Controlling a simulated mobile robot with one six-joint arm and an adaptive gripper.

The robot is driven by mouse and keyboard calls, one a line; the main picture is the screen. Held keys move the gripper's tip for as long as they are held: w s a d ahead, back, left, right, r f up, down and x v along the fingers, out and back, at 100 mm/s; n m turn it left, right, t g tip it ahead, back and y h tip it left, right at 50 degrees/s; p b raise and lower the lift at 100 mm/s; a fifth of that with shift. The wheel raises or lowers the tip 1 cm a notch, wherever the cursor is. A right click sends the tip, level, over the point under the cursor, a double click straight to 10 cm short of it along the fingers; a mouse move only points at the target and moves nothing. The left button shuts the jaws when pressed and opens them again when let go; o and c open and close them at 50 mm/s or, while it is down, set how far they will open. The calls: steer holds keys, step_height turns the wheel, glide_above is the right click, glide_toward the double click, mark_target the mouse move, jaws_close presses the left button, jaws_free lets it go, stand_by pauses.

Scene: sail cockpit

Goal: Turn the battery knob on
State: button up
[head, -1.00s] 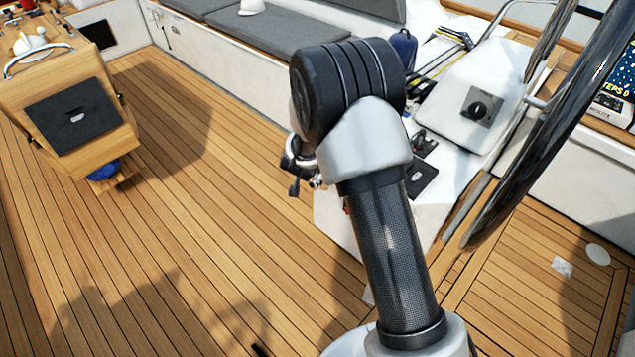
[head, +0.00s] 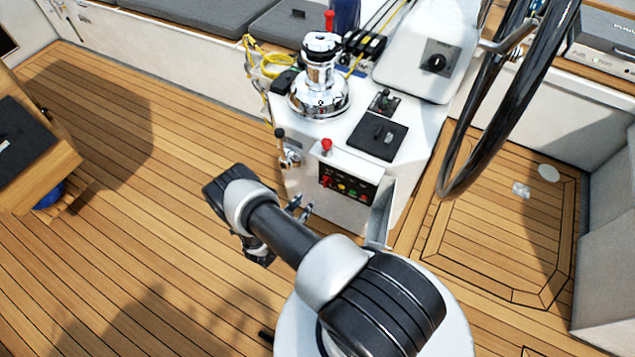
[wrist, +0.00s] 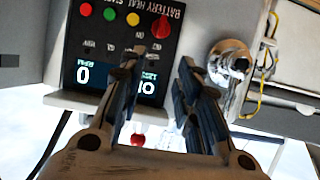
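The red battery knob (wrist: 160,27) is on a dark panel (wrist: 98,60), which appears upside down in the wrist view beside the word "BATTERY". In the head view the knob (head: 326,182) is at the panel's left end, on the front of the white console (head: 345,208). I cannot tell its setting. My gripper (wrist: 161,75) is open and empty, its two fingers pointing at the panel. The knob shows beyond the gap between the fingertips, apart from them. In the head view the fingertips (head: 300,208) show just left of and below the panel.
A chrome lever hub (wrist: 230,62) sits beside the knob, close to one finger. A red-topped lever (head: 326,147) rises above the panel. A chrome winch (head: 320,80) stands on the console, and the steering wheel (head: 487,115) is to the right.

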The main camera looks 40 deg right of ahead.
mark_target(325, 181)
steer(key=b+x, duration=0.4)
steer(key=x, duration=1.1)
steer(key=shift+f+b, duration=0.15)
steer(key=shift+b, duration=0.25)
steer(key=shift+w+d+f, duration=0.15)
steer(key=shift+w+d, duration=0.15)
steer(key=shift+d, duration=0.2)
steer(key=shift+c, duration=0.2)
jaws_close()
